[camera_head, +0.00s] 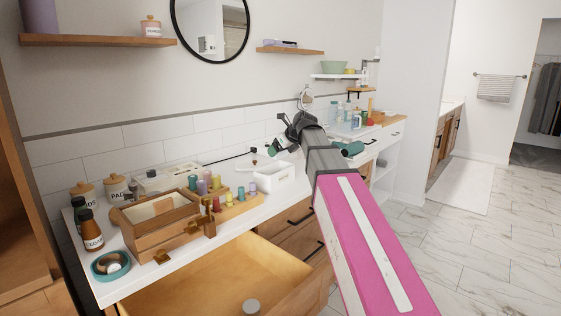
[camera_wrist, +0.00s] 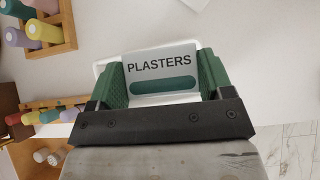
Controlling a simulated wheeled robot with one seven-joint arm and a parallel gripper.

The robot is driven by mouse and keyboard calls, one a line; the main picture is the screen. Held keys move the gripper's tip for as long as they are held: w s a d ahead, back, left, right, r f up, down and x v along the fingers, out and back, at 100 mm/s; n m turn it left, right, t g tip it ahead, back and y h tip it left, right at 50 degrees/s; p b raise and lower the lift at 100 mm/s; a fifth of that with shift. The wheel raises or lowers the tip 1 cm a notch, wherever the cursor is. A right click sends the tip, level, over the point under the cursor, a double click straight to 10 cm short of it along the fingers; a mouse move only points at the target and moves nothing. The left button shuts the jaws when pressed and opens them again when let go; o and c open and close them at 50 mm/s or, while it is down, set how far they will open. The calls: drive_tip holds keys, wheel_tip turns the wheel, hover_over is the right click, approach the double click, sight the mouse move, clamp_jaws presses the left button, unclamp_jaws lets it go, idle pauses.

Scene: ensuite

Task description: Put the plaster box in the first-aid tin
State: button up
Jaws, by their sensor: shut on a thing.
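The plaster box (camera_wrist: 160,72) is white with the word PLASTERS and a green band, seen in the wrist view. My gripper (camera_wrist: 162,84) is shut on it, with a green pad against each side. A white open container (camera_head: 267,181) stands on the counter in the head view, below my gripper (camera_head: 276,147). A white rim (camera_wrist: 206,53) shows behind and below the box in the wrist view. I cannot read a label on it, and how far the box is above it is unclear.
A pale box with dark fittings (camera_head: 165,178) stands by the wall. A wooden box (camera_head: 155,222), a rack of coloured bottles (camera_head: 232,207), brown bottles (camera_head: 91,232) and a teal bowl (camera_head: 110,265) crowd the counter's left. An open drawer (camera_head: 220,283) juts out below.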

drive_tip(key=shift+d+f, duration=0.25)
drive_tip(key=shift+f, duration=1.9)
drive_tip(key=shift+f, duration=0.6)
drive_tip(key=o, duration=0.9)
drive_tip(key=shift+r, duration=0.1)
drive_tip(key=shift+w+r, duration=0.1)
drive_tip(key=shift+r, duration=0.15)
drive_tip(key=v, duration=1.2)
drive_tip(key=shift+r, duration=0.3)
